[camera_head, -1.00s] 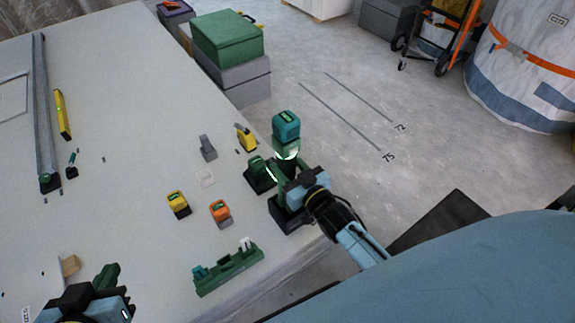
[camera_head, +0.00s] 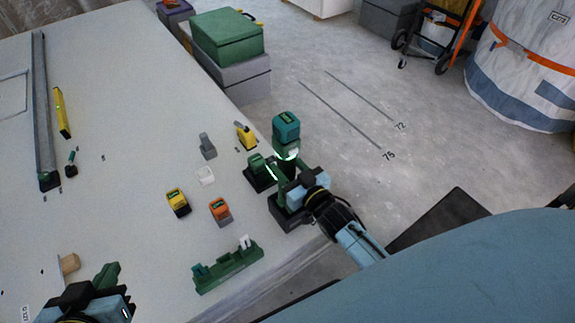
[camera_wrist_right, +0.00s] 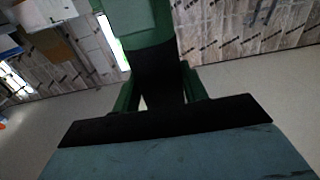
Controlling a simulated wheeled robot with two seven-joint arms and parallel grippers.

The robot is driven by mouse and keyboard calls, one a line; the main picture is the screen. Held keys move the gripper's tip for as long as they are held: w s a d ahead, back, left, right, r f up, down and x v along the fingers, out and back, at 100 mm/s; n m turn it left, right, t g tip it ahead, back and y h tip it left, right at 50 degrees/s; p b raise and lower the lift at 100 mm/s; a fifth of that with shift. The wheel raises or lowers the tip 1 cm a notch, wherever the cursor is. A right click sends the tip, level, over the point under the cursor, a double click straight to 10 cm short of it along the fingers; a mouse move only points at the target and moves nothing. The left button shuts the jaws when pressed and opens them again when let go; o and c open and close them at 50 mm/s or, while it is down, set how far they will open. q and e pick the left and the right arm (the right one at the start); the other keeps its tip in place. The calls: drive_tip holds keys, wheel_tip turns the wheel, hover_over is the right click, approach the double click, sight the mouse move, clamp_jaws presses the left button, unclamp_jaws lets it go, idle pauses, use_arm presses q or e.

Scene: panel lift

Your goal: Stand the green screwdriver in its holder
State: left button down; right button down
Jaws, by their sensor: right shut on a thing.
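My right gripper (camera_head: 288,183) is shut on a green and black tool (camera_head: 286,128), held upright over the table's right edge; I take it for the green screwdriver. Its boxy teal end points up, with a bright ring below. In the right wrist view, its black grip (camera_wrist_right: 158,70) sits between my green fingers and its green body is above. A low green rack (camera_head: 228,267) with a teal piece and a white piece stands at the table's front; I cannot tell whether it is the holder. My left gripper (camera_head: 106,282) is at the lower left, partly cut off, its opening unclear.
On the table (camera_head: 120,130) stand a yellow block (camera_head: 178,203), an orange block (camera_head: 220,212) and a grey piece (camera_head: 207,146). A green and black item (camera_head: 258,170) is close left of my right gripper.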

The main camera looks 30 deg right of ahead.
sight(289, 178)
drive_tip(key=shift+w+f+b, duration=0.1)
drive_tip(key=shift+f+b, duration=0.55)
drive_tip(key=shift+f, duration=0.1)
idle(0.4)
drive_tip(key=shift+f, duration=0.35)
drive_tip(key=shift+f+b, duration=0.65)
drive_tip(key=shift+b, duration=0.1)
drive_tip(key=shift+f, duration=0.1)
idle(0.6)
drive_tip(key=c, duration=0.7)
unclamp_jaws()
drive_tip(key=shift+c, duration=0.2)
drive_tip(key=shift+o, duration=0.8)
drive_tip(key=shift+f, duration=0.3)
drive_tip(key=o, duration=0.6)
drive_tip(key=shift+r, duration=0.1)
drive_tip(key=shift+s+r+p, duration=0.1)
drive_tip(key=shift+s+p, duration=0.2)
drive_tip(key=shift+s, duration=0.05)
